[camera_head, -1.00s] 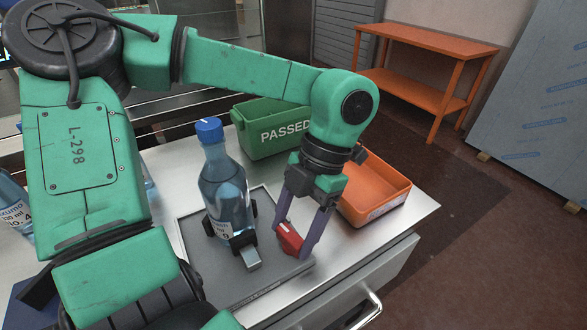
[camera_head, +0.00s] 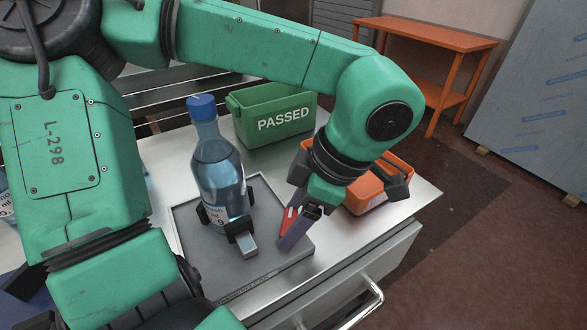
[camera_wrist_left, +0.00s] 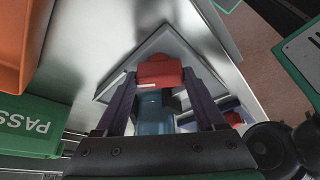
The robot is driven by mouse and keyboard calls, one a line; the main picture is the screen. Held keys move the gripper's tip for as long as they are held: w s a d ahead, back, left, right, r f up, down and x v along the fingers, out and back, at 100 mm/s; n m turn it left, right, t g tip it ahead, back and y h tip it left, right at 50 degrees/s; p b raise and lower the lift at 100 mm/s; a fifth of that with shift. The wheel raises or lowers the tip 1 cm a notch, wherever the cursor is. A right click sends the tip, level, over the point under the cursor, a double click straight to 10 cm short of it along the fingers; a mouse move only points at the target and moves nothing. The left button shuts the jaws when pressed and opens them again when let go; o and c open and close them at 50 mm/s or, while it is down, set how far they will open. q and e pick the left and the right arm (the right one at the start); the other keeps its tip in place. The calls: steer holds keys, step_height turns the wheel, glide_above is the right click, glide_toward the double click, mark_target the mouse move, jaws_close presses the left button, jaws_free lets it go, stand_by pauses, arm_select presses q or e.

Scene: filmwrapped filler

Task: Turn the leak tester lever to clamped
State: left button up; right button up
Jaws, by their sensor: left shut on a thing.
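The leak tester is a grey plate (camera_head: 252,285) with black clamp jaws (camera_head: 241,230) around the lower part of a blue-capped bottle (camera_head: 217,172). The bottle stands upright in it. The red lever handle (camera_head: 288,224) is at the plate's right side, partly hidden by my fingers. My left gripper (camera_head: 289,237) reaches down from the upper right, shut on the red handle. In the left wrist view, the red handle (camera_wrist_left: 160,73) lies between the two fingertips (camera_wrist_left: 159,77). My right gripper is not in view.
A green bin (camera_head: 270,116) marked PASSED stands behind the bottle. An orange bin (camera_head: 366,202) stands close behind my left wrist. The table's right edge and a drawer handle (camera_head: 362,305) are near the tester. An orange side table (camera_head: 425,42) stands farther back.

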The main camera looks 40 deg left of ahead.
arm_select(q)
steer(key=shift+r+m+t, duration=0.1)
steer(key=shift+m+t, duration=0.2)
steer(key=shift+m, duration=0.4)
steer(key=o, duration=1.1)
steer(key=p+v, duration=0.2)
steer(key=v, duration=1.2)
steer(key=shift+d+r+p, duration=0.2)
steer(key=shift+p, duration=0.15)
